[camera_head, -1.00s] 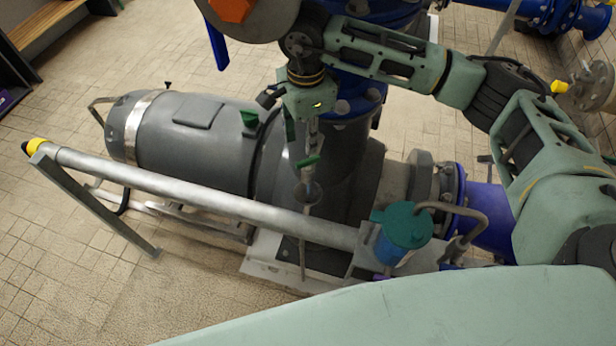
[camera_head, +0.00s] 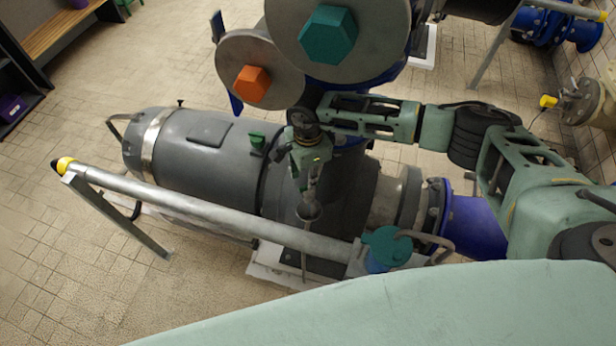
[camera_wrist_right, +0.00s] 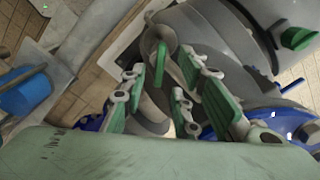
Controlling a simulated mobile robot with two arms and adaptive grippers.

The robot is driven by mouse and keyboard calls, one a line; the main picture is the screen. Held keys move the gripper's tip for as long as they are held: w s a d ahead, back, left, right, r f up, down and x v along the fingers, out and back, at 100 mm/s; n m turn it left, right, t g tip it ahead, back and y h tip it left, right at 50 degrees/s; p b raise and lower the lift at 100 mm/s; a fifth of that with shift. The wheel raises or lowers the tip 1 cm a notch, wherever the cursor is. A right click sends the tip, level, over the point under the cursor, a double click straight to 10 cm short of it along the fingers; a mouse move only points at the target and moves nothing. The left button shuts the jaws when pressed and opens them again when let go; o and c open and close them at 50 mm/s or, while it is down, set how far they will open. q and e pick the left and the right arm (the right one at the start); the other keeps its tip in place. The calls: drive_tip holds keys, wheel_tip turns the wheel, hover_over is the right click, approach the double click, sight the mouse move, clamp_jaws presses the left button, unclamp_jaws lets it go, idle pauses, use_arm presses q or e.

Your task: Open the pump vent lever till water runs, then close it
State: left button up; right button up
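The vent lever is a slim green handle (camera_wrist_right: 161,62) in the right wrist view, in front of a grey round funnel (camera_wrist_right: 163,36). My right gripper (camera_wrist_right: 165,75) is open, with green-padded fingers on both sides of the lever; I see no clear contact. In the head view my right gripper (camera_head: 307,182) points down beside the dark pump casing, just above the small funnel (camera_head: 309,210) on its thin pipe. The lever is hard to tell from the gripper there. I see no running water. My left gripper is out of view.
The grey motor (camera_head: 205,145) lies left of the gripper. A silver pipe (camera_head: 200,205) with a yellow end runs in front. A teal-capped blue unit (camera_head: 385,248) stands at right front. Large discs with orange (camera_head: 252,83) and teal (camera_head: 328,34) hexagons hang above.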

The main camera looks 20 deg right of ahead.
drive_tip(key=shift+f+p, duration=0.35)
drive_tip(key=shift+f, duration=1.65)
clamp_jaws()
